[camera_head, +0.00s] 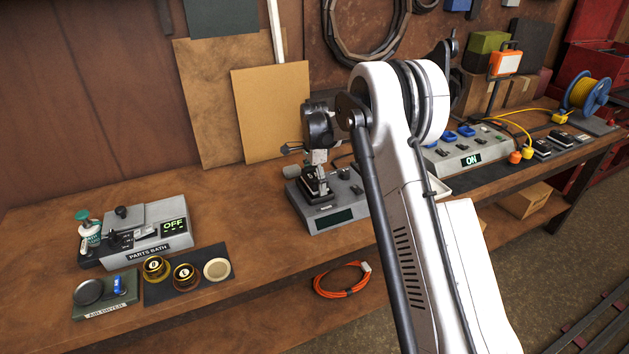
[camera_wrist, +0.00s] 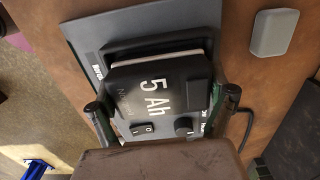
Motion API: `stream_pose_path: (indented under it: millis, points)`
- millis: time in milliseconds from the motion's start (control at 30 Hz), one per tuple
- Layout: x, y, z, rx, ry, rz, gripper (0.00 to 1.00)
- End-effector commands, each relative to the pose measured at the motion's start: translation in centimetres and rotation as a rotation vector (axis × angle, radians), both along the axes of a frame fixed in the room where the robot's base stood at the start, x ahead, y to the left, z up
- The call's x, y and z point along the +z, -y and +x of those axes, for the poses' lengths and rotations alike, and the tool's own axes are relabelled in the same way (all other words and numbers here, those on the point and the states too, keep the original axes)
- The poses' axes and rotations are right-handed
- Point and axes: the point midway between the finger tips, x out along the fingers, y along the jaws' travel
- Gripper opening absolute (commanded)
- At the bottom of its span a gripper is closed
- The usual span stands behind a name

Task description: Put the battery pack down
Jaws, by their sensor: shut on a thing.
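The black battery pack (camera_head: 315,186) is between the fingers of my gripper (camera_head: 318,165), over the left part of a grey bench unit (camera_head: 345,206) with a dark display. In the wrist view the battery pack (camera_wrist: 155,84) shows "5 Ah" on its face, with a finger of my gripper (camera_wrist: 166,105) on either side. My gripper is shut on it. The grey unit (camera_wrist: 95,30) lies under and around the pack in that view. I cannot tell whether the pack touches the unit. The pack's underside is hidden.
A grey power strip (camera_head: 465,150) reading "ON" stands right. An orange cable (camera_head: 340,288) lies below the bench's front edge.

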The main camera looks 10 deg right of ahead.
Motion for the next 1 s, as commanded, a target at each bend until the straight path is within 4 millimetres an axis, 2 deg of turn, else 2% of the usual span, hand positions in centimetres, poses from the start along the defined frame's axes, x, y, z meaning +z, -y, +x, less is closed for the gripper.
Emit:
stream_pose_path:
  millis: [167,200,300,567,733,867,1000]
  points:
    - [-0.5,0.0,0.0,0.0,0.0,0.0,0.45]
    - [-0.6,0.0,0.0,0.0,0.0,0.0,0.9]
    - [-0.5,0.0,0.0,0.0,0.0,0.0,1.0]
    - [-0.4,0.0,0.0,0.0,0.0,0.0,1.0]
    - [0.5,0.0,0.0,0.0,0.0,0.0,1.0]
    - [2.6,0.0,0.0,0.0,0.0,0.0,1.0]
    - [5.6,0.0,0.0,0.0,0.0,0.0,1.0]
